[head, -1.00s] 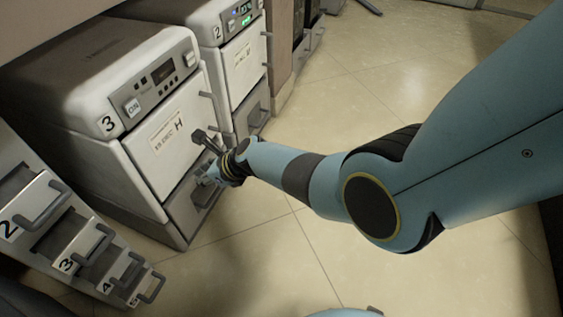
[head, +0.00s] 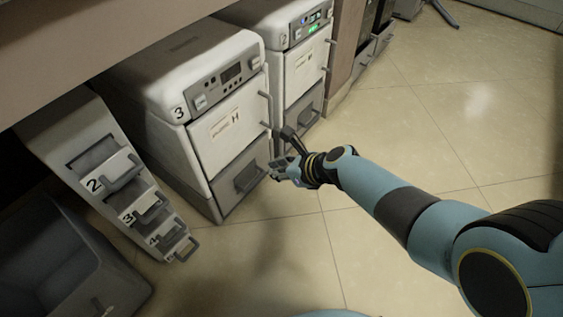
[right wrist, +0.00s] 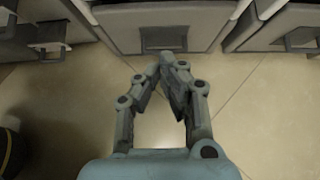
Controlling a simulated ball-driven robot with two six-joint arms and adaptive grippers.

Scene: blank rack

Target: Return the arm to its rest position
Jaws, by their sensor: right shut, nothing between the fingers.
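My right gripper (head: 279,172) is in front of the lower drawer of the white machine marked 3 (head: 186,62). In the right wrist view the gripper (right wrist: 167,64) has its fingertips together with nothing between them. Its tips point toward a grey drawer front with a dark handle (right wrist: 164,38), and floor shows below the fingers. I cannot tell how wide the gap to the drawer is. My right arm reaches in from the lower right of the head view. My left gripper is not in view.
A rack with numbered, handled drawers (head: 112,170) stands at the left, with a dark grey bin (head: 62,262) in front of it. A second white machine marked 2 (head: 303,62) stands beyond machine 3. The tiled floor (head: 420,140) at the right is clear.

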